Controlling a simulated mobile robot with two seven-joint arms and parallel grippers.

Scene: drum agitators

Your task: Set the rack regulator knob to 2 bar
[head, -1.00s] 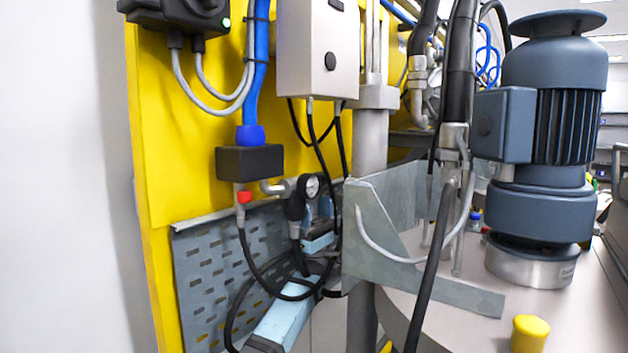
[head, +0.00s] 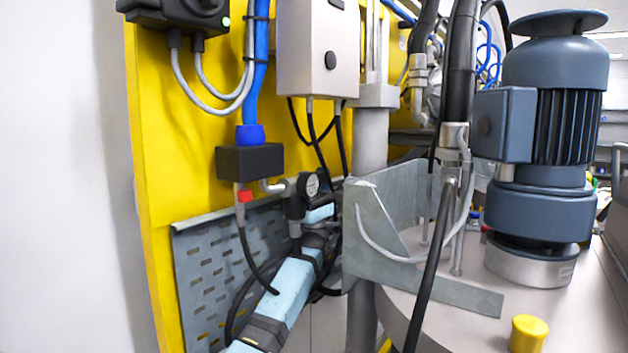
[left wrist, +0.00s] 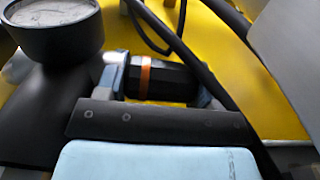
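In the head view the rack regulator (head: 295,206), with its round gauge (head: 311,185), hangs before the perforated plate. My left gripper (head: 318,213) has come up from below, close beside it; its fingertips are hard to make out there. In the left wrist view the black knob (left wrist: 172,79) with an orange band lies between the two fingers of my left gripper (left wrist: 160,84). The fingers are on either side of the knob, at or very near its surface; I cannot tell whether they press on it. The gauge (left wrist: 50,28) is at upper left; its reading is not legible. My right gripper is not in view.
Black cables (head: 255,262) loop close to my left arm. A grey perforated plate (head: 205,275) is behind it. A grey bracket (head: 385,235) and a post stand just to the right. A black block (head: 250,160) with a red fitting is at upper left.

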